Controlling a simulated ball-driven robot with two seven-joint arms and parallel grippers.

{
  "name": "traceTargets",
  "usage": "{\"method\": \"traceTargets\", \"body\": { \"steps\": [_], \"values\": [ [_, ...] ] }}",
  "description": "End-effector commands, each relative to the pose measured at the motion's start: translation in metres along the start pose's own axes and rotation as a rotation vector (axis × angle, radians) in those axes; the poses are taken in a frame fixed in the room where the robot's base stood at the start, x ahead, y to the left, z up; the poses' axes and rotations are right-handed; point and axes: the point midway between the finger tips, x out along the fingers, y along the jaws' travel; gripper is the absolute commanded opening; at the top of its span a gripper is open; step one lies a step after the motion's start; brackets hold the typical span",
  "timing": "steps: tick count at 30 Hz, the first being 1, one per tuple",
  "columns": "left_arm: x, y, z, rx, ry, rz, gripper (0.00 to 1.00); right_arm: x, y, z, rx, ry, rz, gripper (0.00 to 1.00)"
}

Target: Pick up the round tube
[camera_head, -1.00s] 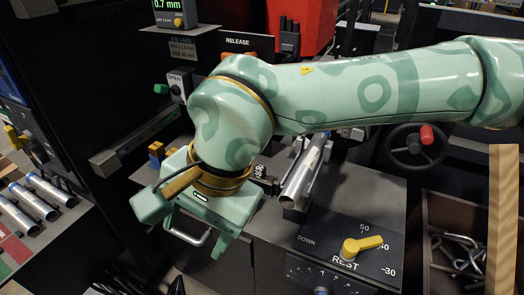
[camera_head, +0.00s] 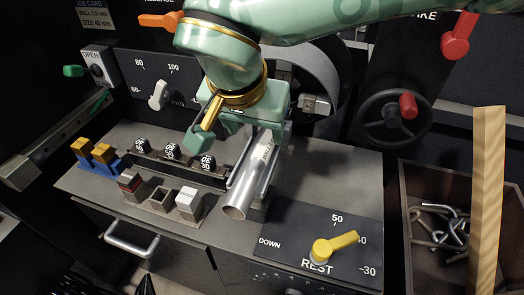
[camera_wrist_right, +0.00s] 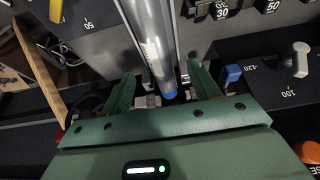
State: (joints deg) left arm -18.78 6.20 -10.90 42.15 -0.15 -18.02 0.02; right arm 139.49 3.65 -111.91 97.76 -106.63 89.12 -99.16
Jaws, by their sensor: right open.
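The round tube (camera_head: 245,186) is a shiny silver pipe with a printed label. It lies on a dark rest on the grey bench top, its open end toward me. My right gripper (camera_head: 238,142) is above the tube's far part, with its fingers apart and pointing down. In the right wrist view the tube (camera_wrist_right: 150,40) runs between the two green fingers (camera_wrist_right: 163,90), with gaps on both sides, and its blue end shows near the palm. The gripper hides part of the tube's far end in the head view. My left gripper is not in view.
Numbered black blocks (camera_head: 172,152) stand in a rack left of the tube, with small square blocks (camera_head: 189,204) in front. A dial panel with a yellow knob (camera_head: 334,246) is at the front right. A crate of metal hooks (camera_head: 405,200) and a wooden post (camera_head: 487,200) stand farther right.

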Motion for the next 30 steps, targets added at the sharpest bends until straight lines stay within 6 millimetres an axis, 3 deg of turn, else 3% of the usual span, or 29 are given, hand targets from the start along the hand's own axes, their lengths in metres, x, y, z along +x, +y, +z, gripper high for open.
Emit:
{"method": "traceTargets", "body": {
  "steps": [5,12,22,28,30],
  "values": [
    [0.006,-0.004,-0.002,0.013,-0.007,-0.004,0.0,0.016,0.0,0.0,0.0,-0.002,0.0,0.61],
    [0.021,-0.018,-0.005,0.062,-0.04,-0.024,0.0,0.057,0.003,-0.001,0.001,-0.006,0.001,0.61],
    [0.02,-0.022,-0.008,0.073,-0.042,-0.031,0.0,0.06,0.004,-0.003,0.001,0.001,-0.002,0.61],
    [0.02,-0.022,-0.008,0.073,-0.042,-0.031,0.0,0.06,0.004,-0.003,0.001,0.001,-0.002,0.05],
    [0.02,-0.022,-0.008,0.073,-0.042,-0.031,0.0,0.059,0.003,-0.003,0.001,0.002,-0.003,0.0]
  ]
}}
